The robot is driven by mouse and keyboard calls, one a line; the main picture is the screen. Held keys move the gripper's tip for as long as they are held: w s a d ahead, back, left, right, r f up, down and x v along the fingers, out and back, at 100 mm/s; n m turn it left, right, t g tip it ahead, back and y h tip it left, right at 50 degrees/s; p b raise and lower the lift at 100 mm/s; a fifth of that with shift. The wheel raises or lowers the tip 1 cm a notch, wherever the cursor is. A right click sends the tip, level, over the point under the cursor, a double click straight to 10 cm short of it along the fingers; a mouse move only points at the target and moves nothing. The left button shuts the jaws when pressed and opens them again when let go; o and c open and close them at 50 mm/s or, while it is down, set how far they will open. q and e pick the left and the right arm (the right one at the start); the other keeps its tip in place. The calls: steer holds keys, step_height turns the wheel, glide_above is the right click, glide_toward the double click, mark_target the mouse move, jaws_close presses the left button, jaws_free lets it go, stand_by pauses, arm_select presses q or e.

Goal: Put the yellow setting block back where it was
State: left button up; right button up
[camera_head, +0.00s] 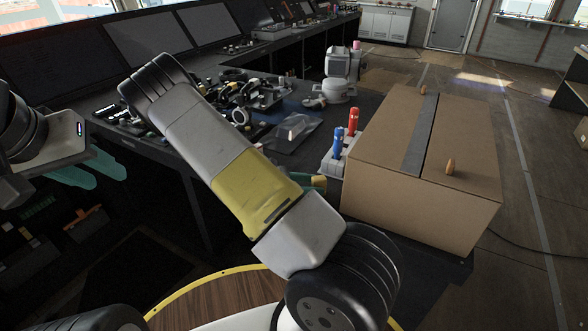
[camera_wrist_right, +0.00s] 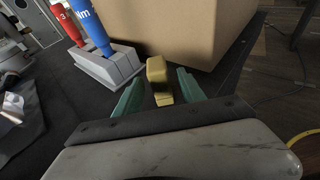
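The yellow setting block (camera_wrist_right: 159,78) stands between the two teal fingers of my right gripper (camera_wrist_right: 161,84) in the right wrist view, with a visible gap on each side. The gripper is open around it. The block's far end is close to the cardboard box; I cannot tell whether they touch. In the head view the block (camera_head: 319,182) shows only partly beyond my right arm, which hides most of the right gripper. My left gripper (camera_head: 100,172) is at the far left, open and empty, in front of the console.
A cardboard box (camera_head: 388,197) stands on the dark worktop, with small brown pieces on top. A grey holder (camera_wrist_right: 107,68) with red and blue tools stands left of the block. A grey device (camera_head: 340,75) and cluttered parts lie further back.

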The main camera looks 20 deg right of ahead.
steer(key=shift+r, duration=0.2)
steer(key=s+v, duration=0.1)
steer(key=v, duration=1.1)
steer(key=s+a+r+m+t+y, duration=0.2)
steer(key=s+r+m+y, duration=0.6)
steer(key=r, duration=0.5)
steer(key=s+a+r+m+t+y, duration=0.2)
steer(key=s+r+m+t+y, duration=0.3)
steer(key=r, duration=0.8)
steer(key=shift+s+a+r+m+y, duration=0.35)
steer(key=shift+s+m+y, duration=1.5)
steer(key=shift+s, duration=0.55)
